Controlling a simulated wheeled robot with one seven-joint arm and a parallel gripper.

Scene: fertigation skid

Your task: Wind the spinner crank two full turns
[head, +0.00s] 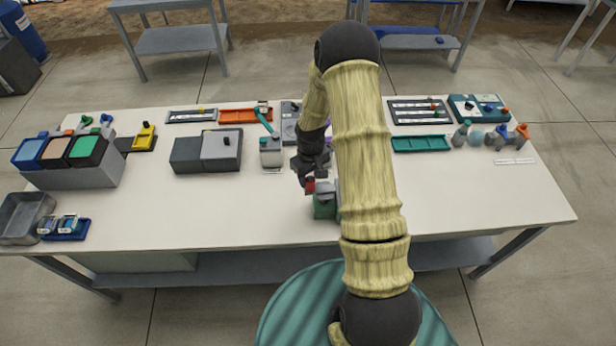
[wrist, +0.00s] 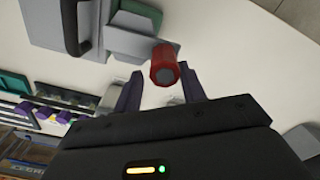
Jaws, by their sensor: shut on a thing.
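The spinner crank's red knob (head: 310,187) stands near the front middle of the white table, beside a green and grey body (head: 324,208) partly hidden by my arm. In the wrist view the red knob (wrist: 164,64) sits between my two purple fingers, with the grey body (wrist: 138,42) behind it. My gripper (wrist: 160,76) is shut on the red knob. In the head view my gripper (head: 311,177) comes down on the knob from above. The crank's arm is mostly hidden, so its angle is hard to tell.
A white and teal pump-like device (head: 271,152) stands just left of my gripper. A grey box (head: 188,155) is farther left, and a teal tray (head: 421,144) lies to the right.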

